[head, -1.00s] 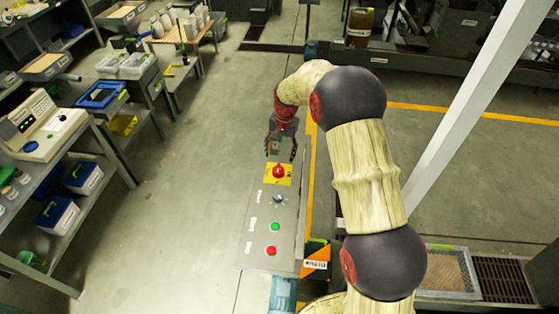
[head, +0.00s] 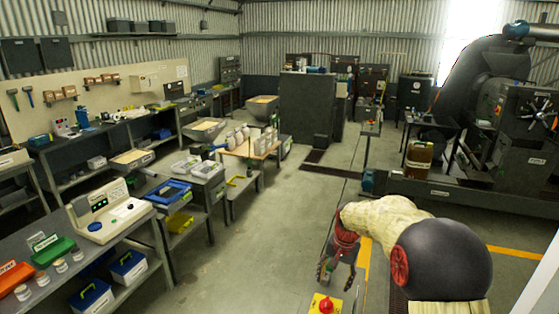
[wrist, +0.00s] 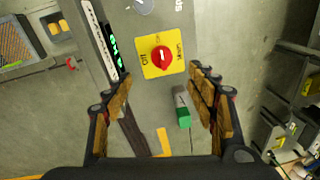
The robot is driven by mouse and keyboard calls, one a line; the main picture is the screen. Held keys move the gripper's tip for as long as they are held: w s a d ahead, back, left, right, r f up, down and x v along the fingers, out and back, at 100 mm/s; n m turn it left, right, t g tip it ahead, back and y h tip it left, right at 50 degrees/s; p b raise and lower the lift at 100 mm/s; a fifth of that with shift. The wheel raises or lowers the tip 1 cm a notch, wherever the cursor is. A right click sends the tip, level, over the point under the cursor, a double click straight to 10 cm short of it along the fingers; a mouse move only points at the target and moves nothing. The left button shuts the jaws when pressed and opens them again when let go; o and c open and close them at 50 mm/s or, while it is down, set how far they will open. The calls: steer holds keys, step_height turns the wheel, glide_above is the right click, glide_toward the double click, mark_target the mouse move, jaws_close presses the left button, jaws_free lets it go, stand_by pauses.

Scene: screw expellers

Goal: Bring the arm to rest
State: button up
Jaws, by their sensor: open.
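My arm reaches forward at the lower right of the head view, bent at a dark round joint. My gripper (head: 338,266) hangs pointing down above the far end of a control panel. In the wrist view my gripper (wrist: 160,112) is open, its brown-padded fingers wide apart with nothing held between them. The red rotary switch (wrist: 161,57) on its yellow plate (wrist: 148,70) lies ahead of the fingertips, apart from them. The switch also shows at the bottom of the head view (head: 326,304). A small green-ended item (wrist: 183,118) appears between the fingers, beyond them.
Benches with an instrument (head: 108,211), blue bins (head: 128,267) and trays line the left side. A large dark machine (head: 500,110) stands at the right, with a brown container (head: 418,160) near it. The floor (head: 260,250) between the benches and panel is clear.

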steer(key=s+r+n+t+b, duration=0.1)
steer(key=s+r+b, duration=0.2)
steer(key=s+r, duration=0.35)
steer(key=s+r+n+t+b, duration=0.1)
steer(key=s+r+n+b, duration=0.2)
steer(key=s, duration=0.7)
steer(key=s+f+n+t+b, duration=0.2)
steer(key=s+b, duration=0.3)
steer(key=s, duration=1.6)
steer(key=shift+a+f+t+h+b, duration=0.3)
steer(key=shift+f+b, duration=0.1)
steer(key=shift+f, duration=0.05)
steer(key=shift+c, duration=0.3)
